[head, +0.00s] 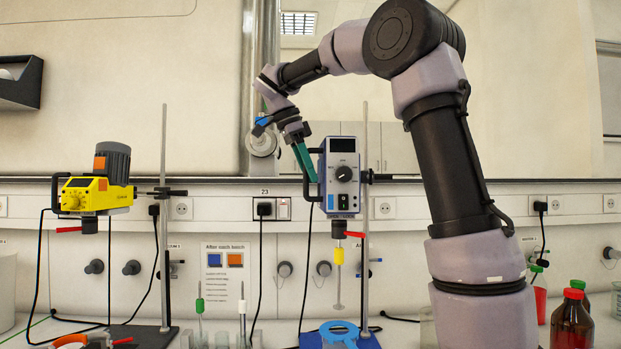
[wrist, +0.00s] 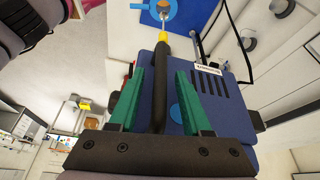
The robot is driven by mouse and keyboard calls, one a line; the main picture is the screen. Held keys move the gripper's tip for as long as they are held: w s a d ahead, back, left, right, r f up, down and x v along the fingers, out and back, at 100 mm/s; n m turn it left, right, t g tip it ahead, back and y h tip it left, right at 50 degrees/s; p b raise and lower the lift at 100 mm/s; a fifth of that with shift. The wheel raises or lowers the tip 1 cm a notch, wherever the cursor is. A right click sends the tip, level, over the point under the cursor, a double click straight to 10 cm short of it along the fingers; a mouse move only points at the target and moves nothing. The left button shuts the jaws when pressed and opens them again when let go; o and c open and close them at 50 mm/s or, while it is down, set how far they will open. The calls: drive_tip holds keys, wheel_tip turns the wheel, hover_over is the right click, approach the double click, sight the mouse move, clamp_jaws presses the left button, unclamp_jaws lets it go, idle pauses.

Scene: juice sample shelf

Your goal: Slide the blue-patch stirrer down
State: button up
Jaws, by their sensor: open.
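The blue-patch stirrer (head: 343,172) is a blue-grey box with a black knob, mounted on an upright rod (head: 365,125) by a black clamp (head: 372,177). Its shaft with a yellow collar (head: 339,256) hangs below. In the wrist view its housing (wrist: 205,75) carries a round blue patch (wrist: 176,113). My gripper (head: 306,176) is at the stirrer's left side, with green fingers pointing down. In the wrist view the open fingers (wrist: 160,76) stand on either side of the stirrer's black handle bar (wrist: 161,85). I see gaps between bar and fingers.
A yellow stirrer (head: 85,195) with an orange patch hangs on another stand (head: 163,230) at left.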

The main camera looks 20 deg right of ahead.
drive_tip(key=shift+x, duration=0.75)
clamp_jaws()
idle(0.9)
